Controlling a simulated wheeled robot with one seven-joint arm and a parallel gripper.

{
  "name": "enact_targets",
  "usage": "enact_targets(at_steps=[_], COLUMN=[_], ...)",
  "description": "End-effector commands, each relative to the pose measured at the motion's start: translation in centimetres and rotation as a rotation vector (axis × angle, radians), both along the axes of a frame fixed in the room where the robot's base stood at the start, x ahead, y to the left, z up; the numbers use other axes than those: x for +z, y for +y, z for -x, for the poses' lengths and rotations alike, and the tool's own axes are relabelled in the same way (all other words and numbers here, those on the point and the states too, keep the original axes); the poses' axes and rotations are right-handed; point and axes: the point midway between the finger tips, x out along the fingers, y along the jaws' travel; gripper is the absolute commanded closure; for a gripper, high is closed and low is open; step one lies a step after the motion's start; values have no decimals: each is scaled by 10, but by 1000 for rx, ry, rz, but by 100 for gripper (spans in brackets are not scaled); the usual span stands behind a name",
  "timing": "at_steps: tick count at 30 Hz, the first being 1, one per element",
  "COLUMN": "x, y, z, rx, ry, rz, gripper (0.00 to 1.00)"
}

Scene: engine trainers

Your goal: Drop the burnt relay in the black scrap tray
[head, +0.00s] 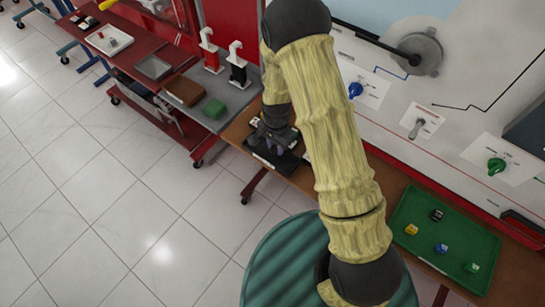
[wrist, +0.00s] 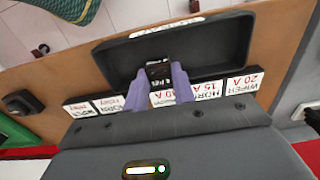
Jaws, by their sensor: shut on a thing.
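The black scrap tray (wrist: 215,48) lies on the wooden bench below my gripper in the wrist view. In the head view its edge (head: 264,160) shows beneath the gripper. My gripper (wrist: 167,88) has purple fingers and is shut on a small dark relay (wrist: 159,70) with light markings. The relay appears over the inside of the tray; I cannot tell whether it touches the tray floor. In the head view my gripper (head: 274,138) is partly shadowed by my arm, and the relay cannot be made out there.
A row of labelled fuse cards (wrist: 170,97) runs along the tray's near side. A dark object (wrist: 22,102) sits on the bench at left. A green tray (head: 400,249) with several coloured relays lies at right. The engine trainer panel (head: 380,100) stands behind the bench.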

Motion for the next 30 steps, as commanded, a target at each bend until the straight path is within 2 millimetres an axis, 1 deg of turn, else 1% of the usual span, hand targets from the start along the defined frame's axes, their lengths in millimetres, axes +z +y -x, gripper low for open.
enact_targets(at_steps=[2, 3, 5, 6, 15, 20, 23, 30], x=[0, 0, 0, 0, 1, 10, 23, 66], y=[0, 0, 0, 0, 0, 0, 0, 1], z=[0, 0, 0, 0, 0, 0, -1, -1], rx=[0, 0, 0, 0, 0, 1, 0, 1], ry=[0, 0, 0, 0, 0, -1, -3, -5], rz=[0, 0, 0, 0, 0, -1, -1, -1], gripper=[96, 69, 57, 49, 49, 49, 49, 49])
